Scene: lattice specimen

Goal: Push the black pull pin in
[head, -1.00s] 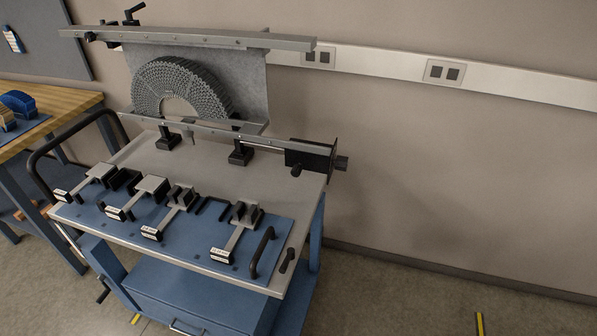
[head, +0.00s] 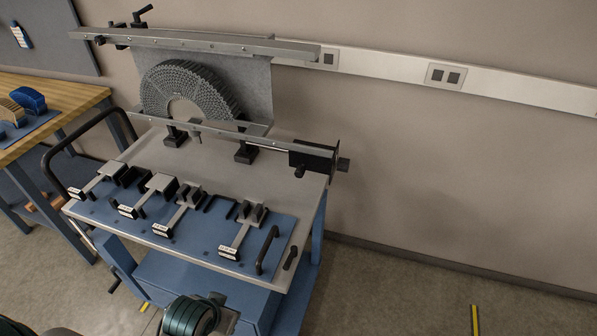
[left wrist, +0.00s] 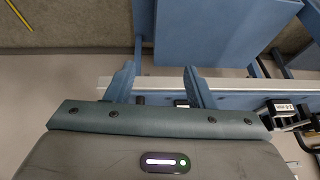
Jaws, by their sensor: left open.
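In the head view, a black block (head: 313,157) sits at the right end of the lower rail. A small black knob (head: 299,172) sticks out below it, and a thicker black end is on its right. A black handle (head: 291,257) lies at the cart's front right corner. I cannot tell for sure which of these is the pull pin. My left gripper (left wrist: 158,84) is open and empty in the left wrist view, its fingers near the cart's edge. In the head view only part of my arm shows at the bottom, in front of the cart. My right gripper is out of view.
The cart top (head: 215,160) carries a blue mat (head: 205,252) with several metal-and-black fixtures and black handles. Above it, a grey arched lattice (head: 190,82) stands between two rails. A wooden bench (head: 60,98) is at the left.

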